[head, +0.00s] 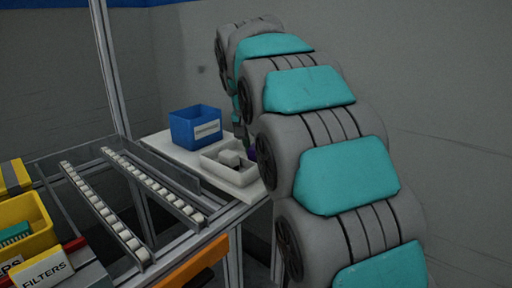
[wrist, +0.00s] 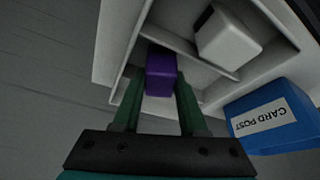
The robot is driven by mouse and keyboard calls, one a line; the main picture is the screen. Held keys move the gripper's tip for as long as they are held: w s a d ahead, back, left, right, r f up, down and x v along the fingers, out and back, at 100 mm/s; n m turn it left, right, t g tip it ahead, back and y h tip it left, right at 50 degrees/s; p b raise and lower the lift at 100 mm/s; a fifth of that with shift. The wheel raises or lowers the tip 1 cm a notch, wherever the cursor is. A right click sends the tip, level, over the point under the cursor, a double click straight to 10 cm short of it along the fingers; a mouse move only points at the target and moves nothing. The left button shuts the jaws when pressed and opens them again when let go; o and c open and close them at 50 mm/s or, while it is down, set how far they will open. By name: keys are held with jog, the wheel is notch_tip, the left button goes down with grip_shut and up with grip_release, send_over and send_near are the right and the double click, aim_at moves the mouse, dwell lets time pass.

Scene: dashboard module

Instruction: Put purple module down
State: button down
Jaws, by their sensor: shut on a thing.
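The purple module (wrist: 161,72) is a small block between the green fingers of my gripper (wrist: 160,88) in the wrist view. The gripper is shut on it. The module is over or in one compartment of a white tray (wrist: 122,78); I cannot tell whether it touches the tray floor. In the head view, a bit of the purple module (head: 252,153) shows at the right side of the white tray (head: 240,180), and my arm hides most of the gripper.
A white block (wrist: 228,38) sits in the neighbouring tray compartment, across a thin divider. A blue bin (head: 194,128) with a white label stands beside the tray on the white table. Roller rails (head: 105,210) and yellow bins (head: 25,222) are at the left.

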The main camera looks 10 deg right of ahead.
jog(key=shift+f, duration=0.1)
jog(key=c, duration=0.7)
grip_release()
jog(key=shift+c, duration=0.2)
jog(key=v, duration=1.2)
jog(key=shift+w, duration=0.1)
jog(key=s+f+n+g+y, duration=0.1)
jog(key=s+f+n+g, duration=0.2)
jog(key=s+f, duration=1.2)
jog(key=s+f+n+g+y, duration=0.1)
jog(key=s+f+n+g, duration=0.1)
jog(key=s+f, duration=1.4)
jog(key=s+n, duration=0.1)
jog(key=s, duration=0.5)
jog(key=shift+d+f+g, duration=0.2)
jog(key=shift+d+g, duration=0.1)
jog(key=shift+g, duration=0.1)
jog(key=shift+s, duration=0.1)
